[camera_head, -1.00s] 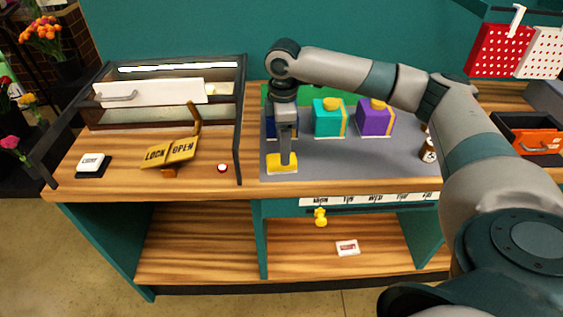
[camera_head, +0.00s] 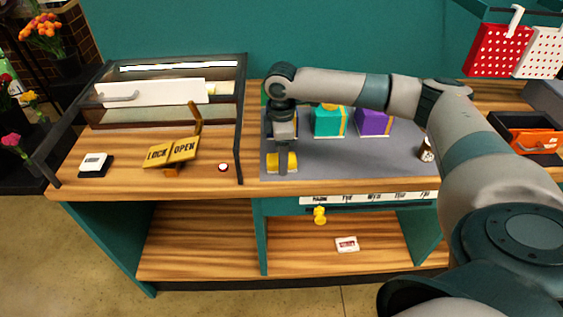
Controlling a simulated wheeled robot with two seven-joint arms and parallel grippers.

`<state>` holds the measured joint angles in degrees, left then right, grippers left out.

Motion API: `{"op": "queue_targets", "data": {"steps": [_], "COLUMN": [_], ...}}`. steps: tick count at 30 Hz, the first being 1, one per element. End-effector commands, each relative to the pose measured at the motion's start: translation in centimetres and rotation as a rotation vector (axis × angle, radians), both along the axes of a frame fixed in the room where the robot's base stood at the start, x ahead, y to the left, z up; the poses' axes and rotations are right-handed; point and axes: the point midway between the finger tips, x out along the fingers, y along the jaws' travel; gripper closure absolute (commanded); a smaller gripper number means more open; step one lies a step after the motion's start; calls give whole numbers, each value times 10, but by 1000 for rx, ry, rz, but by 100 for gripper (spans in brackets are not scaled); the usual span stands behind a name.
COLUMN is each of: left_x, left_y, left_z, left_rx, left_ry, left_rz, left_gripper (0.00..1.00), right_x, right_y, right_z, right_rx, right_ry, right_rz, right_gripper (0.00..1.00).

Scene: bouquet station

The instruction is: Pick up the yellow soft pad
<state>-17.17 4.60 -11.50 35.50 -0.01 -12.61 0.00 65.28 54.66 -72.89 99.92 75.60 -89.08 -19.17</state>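The yellow soft pad (camera_head: 290,168) lies on the grey mat (camera_head: 345,163) near the bench's front edge. My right gripper (camera_head: 282,168) points down at the pad, its fingers low at the pad's level. The fingers are small and hide the middle of the pad, so I cannot tell whether they are shut on it. My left gripper is not in view.
A teal box (camera_head: 330,122) and a purple box (camera_head: 374,123) stand behind on the mat. The lock/open sign (camera_head: 172,153) and an open-framed case (camera_head: 165,105) are to the left.

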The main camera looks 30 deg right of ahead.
Motion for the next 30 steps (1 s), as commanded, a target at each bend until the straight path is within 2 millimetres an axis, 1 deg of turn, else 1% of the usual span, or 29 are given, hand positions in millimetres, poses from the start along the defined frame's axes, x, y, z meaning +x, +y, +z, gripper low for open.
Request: {"op": "queue_targets", "data": {"steps": [1, 3, 12, 17, 20, 25, 30], "left_x": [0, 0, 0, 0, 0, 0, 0], "left_y": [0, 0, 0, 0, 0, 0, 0], "left_z": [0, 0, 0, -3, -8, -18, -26], "left_rx": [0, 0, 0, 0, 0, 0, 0], "left_ry": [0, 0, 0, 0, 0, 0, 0], "left_rz": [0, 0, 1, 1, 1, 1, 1], "left_gripper": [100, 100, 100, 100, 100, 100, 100], "right_x": [0, 0, 0, 0, 1, 1, -29], "right_y": [0, 0, 0, 0, 0, 0, -16], "right_z": [0, 0, 1, 6, 15, 40, 58], "right_rx": [0, 0, 0, 0, 1, 2, -1], "right_ry": [0, 0, 0, -1, -2, -5, -2], "right_rz": [0, 0, 0, 0, 0, 0, -2], "right_gripper": [65, 80, 80, 80, 80, 80, 80]}}
